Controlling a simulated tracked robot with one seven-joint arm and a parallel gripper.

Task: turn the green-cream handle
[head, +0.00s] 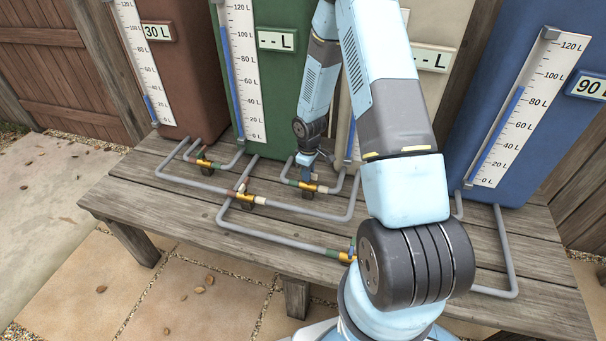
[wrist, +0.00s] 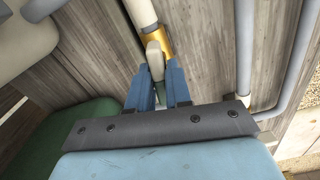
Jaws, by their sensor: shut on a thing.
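The green-cream handle (wrist: 154,58) shows in the wrist view as a pale lever, with a green part lower down between the fingers. It sits at a brass valve body (wrist: 157,38) with a cream pipe collar. My gripper (wrist: 157,90) has its two blue fingers closed around the handle. In the head view my gripper (head: 308,172) reaches down to the brass valve (head: 306,187), which has a green band on its left and a cream band on its right. The handle itself is mostly hidden there behind the fingers.
Other brass valves stand on the grey pipes: one at left (head: 204,164), one in the middle (head: 246,198), one in front partly behind my arm (head: 347,256). Red (head: 187,75), green (head: 282,95), cream and blue (head: 545,130) tanks with gauges line the back of the wooden table (head: 170,212).

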